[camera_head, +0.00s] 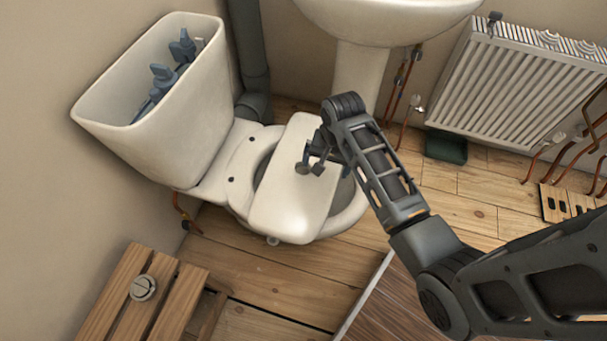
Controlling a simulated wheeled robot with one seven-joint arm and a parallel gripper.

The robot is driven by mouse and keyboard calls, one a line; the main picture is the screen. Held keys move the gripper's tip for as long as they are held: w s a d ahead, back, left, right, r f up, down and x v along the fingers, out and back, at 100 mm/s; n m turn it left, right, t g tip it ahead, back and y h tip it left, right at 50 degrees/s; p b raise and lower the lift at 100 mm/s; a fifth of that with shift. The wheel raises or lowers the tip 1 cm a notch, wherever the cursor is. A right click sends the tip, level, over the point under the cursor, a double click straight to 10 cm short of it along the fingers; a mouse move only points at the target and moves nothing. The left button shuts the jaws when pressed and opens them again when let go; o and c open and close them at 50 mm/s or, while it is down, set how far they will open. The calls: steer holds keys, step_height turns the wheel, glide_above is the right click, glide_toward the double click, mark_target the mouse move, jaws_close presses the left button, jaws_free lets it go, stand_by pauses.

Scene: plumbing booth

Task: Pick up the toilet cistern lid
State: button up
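The toilet cistern lid (288,207) is a long white slab with rounded corners. It lies slanted across the toilet bowl (350,212), covering much of its opening. The white cistern (165,135) stands open at the upper left, with blue-grey fittings (162,85) inside. My gripper (310,169) is over the upper right part of the lid, pointing down. Its two dark fingertips look a little apart, with nothing seen between them. I cannot tell whether they touch the lid. My gripper hides a small part of the lid.
A round metal push button (143,288) lies on a slatted wooden stool (110,300) at lower left. A white basin (385,12) on a pedestal stands behind the toilet. A radiator (515,85), copper pipes (402,82) and a green box (446,147) are to the right.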

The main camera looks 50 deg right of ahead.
mark_target(324, 174)
steer(key=shift+w+d, duration=0.1)
steer(key=shift+d, duration=0.3)
steer(key=shift+d+f, duration=0.1)
steer(key=shift+f, duration=0.15)
steer(key=f+b, duration=0.3)
steer(key=f, duration=0.4)
steer(key=shift+w, duration=0.2)
steer(key=shift+c, duration=0.3)
steer(key=c, duration=1.7)
steer(key=shift+w, duration=0.1)
steer(key=shift+r, duration=0.1)
